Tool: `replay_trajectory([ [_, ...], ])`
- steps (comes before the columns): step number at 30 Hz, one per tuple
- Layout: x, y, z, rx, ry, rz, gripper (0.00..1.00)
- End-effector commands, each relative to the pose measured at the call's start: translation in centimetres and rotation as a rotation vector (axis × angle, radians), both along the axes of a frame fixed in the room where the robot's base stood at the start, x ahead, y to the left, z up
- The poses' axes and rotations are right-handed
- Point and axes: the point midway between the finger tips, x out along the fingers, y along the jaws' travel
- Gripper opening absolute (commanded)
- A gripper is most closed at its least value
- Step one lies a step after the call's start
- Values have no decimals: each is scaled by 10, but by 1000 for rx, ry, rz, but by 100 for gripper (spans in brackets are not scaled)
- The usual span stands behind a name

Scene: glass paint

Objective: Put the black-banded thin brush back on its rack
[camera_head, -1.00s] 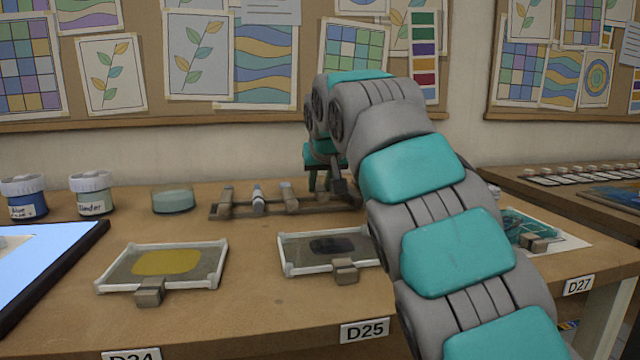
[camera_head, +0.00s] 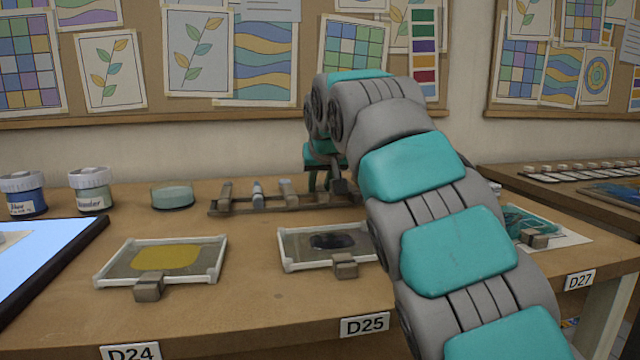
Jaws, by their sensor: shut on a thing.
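My gripper (camera_head: 326,180) is at the right part of the wooden brush rack (camera_head: 235,208), low over it and partly hidden by my own arm. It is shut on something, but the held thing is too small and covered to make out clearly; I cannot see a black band. The rack lies at the back of the table, with upright wooden supports. A pale-grey brush-like piece (camera_head: 258,192) rests on the rack to the left of my gripper. The rack's right end is hidden behind my arm.
A tray with yellow paint (camera_head: 217,277) and a tray with dark paint (camera_head: 288,266) lie in front of the rack. Two lidded jars (camera_head: 91,193) and a glass dish (camera_head: 172,196) stand to the left. A bright panel (camera_head: 45,265) is at the left edge.

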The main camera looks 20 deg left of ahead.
Motion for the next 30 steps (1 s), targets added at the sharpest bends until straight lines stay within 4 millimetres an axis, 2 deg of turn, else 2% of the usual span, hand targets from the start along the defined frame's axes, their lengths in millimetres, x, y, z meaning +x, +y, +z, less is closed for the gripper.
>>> replay_trajectory([
  [12,0,0,-4,0,0,0,0],
  [13,0,0,-4,0,0,0,28],
  [21,0,0,-4,0,0,0,58],
  [22,0,0,-4,0,0,0,61],
  [30,0,0,-3,0,0,0,62],
])
